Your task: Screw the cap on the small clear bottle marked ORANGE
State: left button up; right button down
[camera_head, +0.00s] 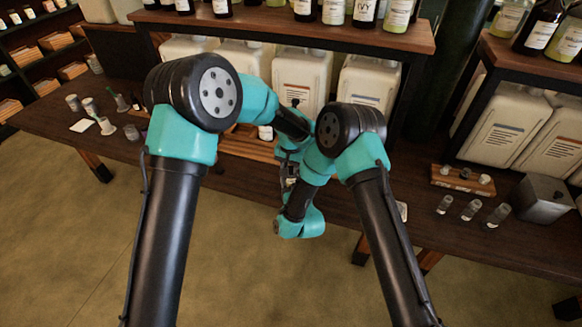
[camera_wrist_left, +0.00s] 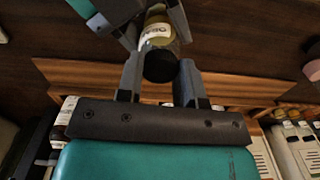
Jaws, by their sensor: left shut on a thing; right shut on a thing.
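The small clear bottle (camera_wrist_left: 156,36), holding yellowish liquid, shows in the left wrist view with a pale label, upside down and only partly readable. My right gripper (camera_wrist_left: 155,22) is shut on the bottle; its grey fingers lie on both sides. A black cap (camera_wrist_left: 160,68) is at the bottle's mouth end, in line with it. My left gripper (camera_wrist_left: 159,75) is shut on the cap, one finger on each side. I cannot tell how far the cap is threaded. In the head view both wrists meet near the table's front edge, and my arms mostly hide bottle and cap.
A wooden rack (camera_head: 247,146) lies behind the hands on the dark table. Large white jugs (camera_head: 302,80) stand behind it under a shelf. Small jars (camera_head: 470,209) and a metal box (camera_head: 542,198) are right; several small containers (camera_head: 90,106) are left.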

pick_arm(q)
jog(key=m, duration=0.6)
jog(key=shift+m, duration=0.3)
jog(key=m, duration=1)
jog(key=shift+m, duration=0.3)
jog(key=m, duration=0.5)
jog(key=shift+f+m, duration=0.1)
jog(key=shift+m, duration=0.2)
jog(key=o, duration=1)
jog(key=shift+r, duration=2.3)
